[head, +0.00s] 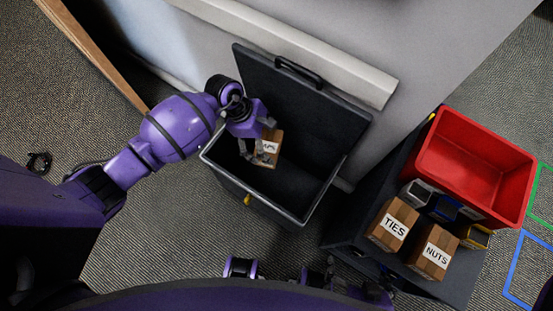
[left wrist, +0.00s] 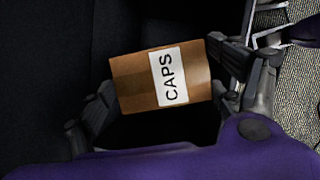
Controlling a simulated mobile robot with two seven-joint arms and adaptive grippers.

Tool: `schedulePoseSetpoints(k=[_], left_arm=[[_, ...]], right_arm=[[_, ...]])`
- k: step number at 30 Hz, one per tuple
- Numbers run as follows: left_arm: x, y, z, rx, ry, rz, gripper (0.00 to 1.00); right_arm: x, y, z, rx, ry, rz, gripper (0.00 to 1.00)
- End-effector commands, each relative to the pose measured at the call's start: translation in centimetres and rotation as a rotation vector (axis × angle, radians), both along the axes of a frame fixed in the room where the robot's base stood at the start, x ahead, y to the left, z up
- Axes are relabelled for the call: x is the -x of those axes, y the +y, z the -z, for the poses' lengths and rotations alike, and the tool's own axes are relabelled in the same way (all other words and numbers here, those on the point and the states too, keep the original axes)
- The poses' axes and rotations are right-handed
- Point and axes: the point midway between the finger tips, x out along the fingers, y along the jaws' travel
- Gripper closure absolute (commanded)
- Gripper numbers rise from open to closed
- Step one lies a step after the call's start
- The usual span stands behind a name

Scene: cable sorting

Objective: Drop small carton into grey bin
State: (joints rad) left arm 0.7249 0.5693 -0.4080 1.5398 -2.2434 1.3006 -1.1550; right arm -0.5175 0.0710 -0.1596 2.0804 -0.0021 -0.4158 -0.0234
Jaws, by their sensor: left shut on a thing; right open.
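The small carton (head: 271,153) is brown with a white label. In the left wrist view the carton (left wrist: 138,82) shows the word CAPS and sits between the two fingers. My left gripper (head: 262,156) is shut on it, over the open mouth of the grey bin (head: 231,181). The bin is dark grey, with its lid raised at the back. I cannot tell exactly how high the carton is relative to the rim.
A dark cart (head: 344,228) stands to the right of the bin. It carries a red crate (head: 437,181), a TIES carton (head: 393,224), a NUTS carton (head: 433,251) and small containers. A wall with a pale ledge (head: 300,45) runs behind the bin. A dark cable (head: 39,162) lies on the floor at left.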

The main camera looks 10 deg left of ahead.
Motion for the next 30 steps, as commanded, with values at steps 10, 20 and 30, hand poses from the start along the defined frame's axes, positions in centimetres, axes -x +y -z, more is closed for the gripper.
schedulePoseSetpoints(k=[10, 20, 30], left_arm=[[0.0, -0.1, 0.2, 0.0, -0.002, 0.0, 0.07], [0.0, -0.1, 0.2, 0.0, -0.001, 0.001, 0.0], [-0.1, 1.2, -2.5, -0.003, -0.005, 0.002, 0.0]], right_arm=[[-0.4, 0.1, -0.4, -0.002, -0.01, 0.0, 0.0], [0.0, 0.1, 0.0, -0.001, 0.0, 0.0, 0.0], [0.0, 0.1, 0.0, -0.002, -0.002, 0.0, 0.0]])
